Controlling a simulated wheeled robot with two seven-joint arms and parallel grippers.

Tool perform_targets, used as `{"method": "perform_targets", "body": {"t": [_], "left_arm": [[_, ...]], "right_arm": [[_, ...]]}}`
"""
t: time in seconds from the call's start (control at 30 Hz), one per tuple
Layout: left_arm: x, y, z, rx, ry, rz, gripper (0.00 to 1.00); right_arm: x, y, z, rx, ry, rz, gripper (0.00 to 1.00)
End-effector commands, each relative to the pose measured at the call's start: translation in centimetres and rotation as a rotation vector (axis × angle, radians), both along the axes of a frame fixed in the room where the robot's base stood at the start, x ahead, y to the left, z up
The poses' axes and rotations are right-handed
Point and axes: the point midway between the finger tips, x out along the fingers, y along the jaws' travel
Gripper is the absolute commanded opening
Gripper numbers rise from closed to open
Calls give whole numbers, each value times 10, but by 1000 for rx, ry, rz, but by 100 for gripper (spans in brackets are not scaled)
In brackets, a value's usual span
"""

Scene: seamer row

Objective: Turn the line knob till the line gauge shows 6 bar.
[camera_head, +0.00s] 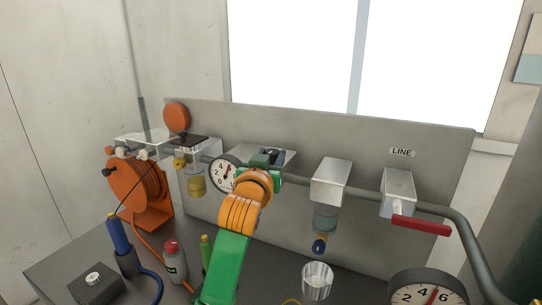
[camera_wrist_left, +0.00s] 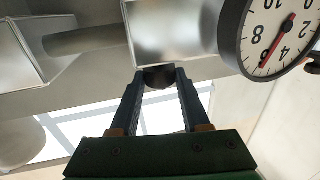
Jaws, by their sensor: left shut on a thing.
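My left gripper (camera_head: 268,160) is at the grey regulator block (camera_head: 285,156) on the pipe. In the left wrist view its two dark fingers (camera_wrist_left: 160,82) are shut on the dark round knob (camera_wrist_left: 159,76) at the block's end. The fingers hide part of the knob. A round white gauge (camera_head: 224,174) sits on the pipe just left of the block. It also shows in the left wrist view (camera_wrist_left: 275,38), partly cut off, with its red needle near the 6; the exact reading is hard to tell. My right gripper is not in view.

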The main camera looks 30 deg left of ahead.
Motion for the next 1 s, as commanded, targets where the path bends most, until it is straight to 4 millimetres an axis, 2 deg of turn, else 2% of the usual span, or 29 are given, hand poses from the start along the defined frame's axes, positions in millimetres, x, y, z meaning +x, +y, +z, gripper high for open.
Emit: {"method": "perform_targets", "body": {"t": [0.17, 0.2, 0.3, 0.63, 0.9, 1.0], "left_arm": [[0, 0, 0, 0, -1, 1, 0], [0, 0, 0, 0, -1, 1, 49], [0, 0, 0, 0, -1, 1, 76], [-3, -1, -1, 0, -2, 1, 76], [-53, -16, -2, 0, -4, -1, 76], [-65, -19, -1, 0, -2, 0, 76]], "right_arm": [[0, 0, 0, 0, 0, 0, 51], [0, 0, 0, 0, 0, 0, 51], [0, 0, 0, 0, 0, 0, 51], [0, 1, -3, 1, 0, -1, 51], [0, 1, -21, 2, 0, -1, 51], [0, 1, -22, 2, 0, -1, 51]]}}
